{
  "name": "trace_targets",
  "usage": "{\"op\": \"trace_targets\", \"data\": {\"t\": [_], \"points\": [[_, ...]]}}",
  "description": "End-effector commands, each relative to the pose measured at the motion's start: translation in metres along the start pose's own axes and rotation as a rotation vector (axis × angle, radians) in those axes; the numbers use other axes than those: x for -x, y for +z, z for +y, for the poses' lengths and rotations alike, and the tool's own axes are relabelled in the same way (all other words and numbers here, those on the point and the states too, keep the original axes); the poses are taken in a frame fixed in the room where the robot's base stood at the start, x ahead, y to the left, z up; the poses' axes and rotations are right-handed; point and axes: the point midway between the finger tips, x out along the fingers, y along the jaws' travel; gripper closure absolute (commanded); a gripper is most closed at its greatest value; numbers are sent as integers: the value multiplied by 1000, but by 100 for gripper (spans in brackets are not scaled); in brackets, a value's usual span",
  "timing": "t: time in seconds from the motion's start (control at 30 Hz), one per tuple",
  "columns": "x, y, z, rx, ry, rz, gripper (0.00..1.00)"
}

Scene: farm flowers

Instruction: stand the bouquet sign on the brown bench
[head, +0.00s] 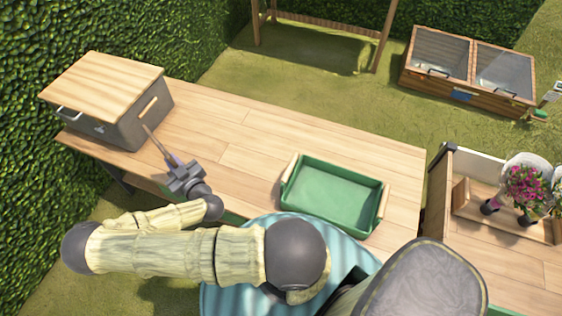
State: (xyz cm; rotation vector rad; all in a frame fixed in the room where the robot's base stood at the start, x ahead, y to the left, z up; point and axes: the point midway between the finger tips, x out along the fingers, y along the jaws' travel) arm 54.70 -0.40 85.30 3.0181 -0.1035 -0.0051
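My gripper (158,142) is over the left part of the long light-brown wooden bench (240,125), beside the front right corner of a grey box. Its thin fingers point up and left toward the box; I cannot tell whether they are apart, or whether they hold anything. No bouquet sign can be clearly made out. A small white card (552,93) shows at the far right edge, too small to read. A bouquet of pink flowers (524,187) in pale wrapping stands on the wooden counter at right.
The grey box (128,128) with a wooden lid stands on the bench's left end. A green tray (331,197) with wooden handles lies near its front right. The bench's middle is clear. A cold frame (468,72) stands on the grass behind; a hedge borders the left.

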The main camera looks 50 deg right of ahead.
Motion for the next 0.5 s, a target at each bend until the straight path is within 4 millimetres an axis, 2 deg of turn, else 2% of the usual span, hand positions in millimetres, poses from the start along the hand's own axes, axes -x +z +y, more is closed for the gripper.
{"op": "trace_targets", "data": {"t": [0.5], "points": [[-37, 8, 19, -7, 241, -23, 100]]}}
